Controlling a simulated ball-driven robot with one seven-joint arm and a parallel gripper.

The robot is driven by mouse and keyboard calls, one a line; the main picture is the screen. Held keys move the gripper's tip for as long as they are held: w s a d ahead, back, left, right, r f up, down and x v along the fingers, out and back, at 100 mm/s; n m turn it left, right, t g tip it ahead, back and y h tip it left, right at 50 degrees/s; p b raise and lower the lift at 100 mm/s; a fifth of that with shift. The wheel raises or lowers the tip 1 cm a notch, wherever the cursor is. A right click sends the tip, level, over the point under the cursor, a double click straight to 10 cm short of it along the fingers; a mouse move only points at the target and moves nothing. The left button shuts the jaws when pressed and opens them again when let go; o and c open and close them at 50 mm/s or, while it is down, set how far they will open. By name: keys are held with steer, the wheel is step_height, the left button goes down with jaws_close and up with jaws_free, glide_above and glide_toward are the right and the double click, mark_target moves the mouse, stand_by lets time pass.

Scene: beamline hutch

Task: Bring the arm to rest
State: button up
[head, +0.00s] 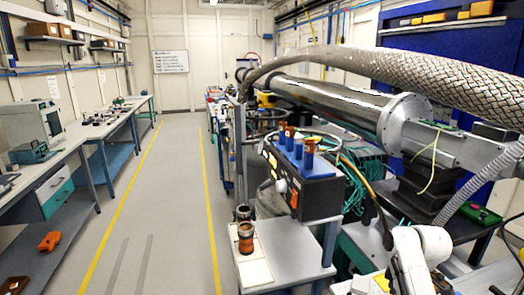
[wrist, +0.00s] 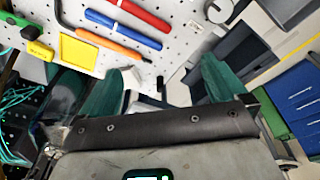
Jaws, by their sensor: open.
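My gripper (wrist: 165,88) shows in the wrist view with its two teal fingers spread well apart. Nothing is held between them. Beyond the fingertips is a white perforated board (wrist: 75,18) with tools on it. A red-handled tool (wrist: 145,15), a blue-handled tool (wrist: 122,30) and an orange screwdriver (wrist: 105,38) lie across it, close to the left finger's side. In the head view a white part of my arm (head: 418,255) shows at the bottom right. My gripper cannot be made out in that view.
A steel beam pipe (head: 340,98) and a braided hose (head: 430,75) run along the right. A dark box with blue and orange tops (head: 325,195) stands on a shelf left of my arm. A bench (head: 75,140) lines the left. The grey floor aisle (head: 165,190) is clear.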

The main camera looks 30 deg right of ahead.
steer(key=s+a+f+m+t, duration=0.1)
steer(key=s+a+f+m, duration=0.1)
steer(key=a, duration=1)
steer(key=s+a+f+m+t, duration=0.1)
steer(key=a+f+m, duration=0.1)
steer(key=a, duration=1)
steer(key=s+a+r+m+t, duration=0.1)
steer(key=s+a+r, duration=0.2)
steer(key=s+a, duration=0.35)
steer(key=s+d+f+m+g+b, duration=0.1)
steer(key=s+d+f+g, duration=0.1)
steer(key=s+f, duration=0.5)
steer(key=shift+s+f+g+h+b, duration=0.25)
steer(key=shift+s+g+h+b, duration=0.15)
steer(key=shift+s+g, duration=0.55)
steer(key=shift+s+d, duration=0.1)
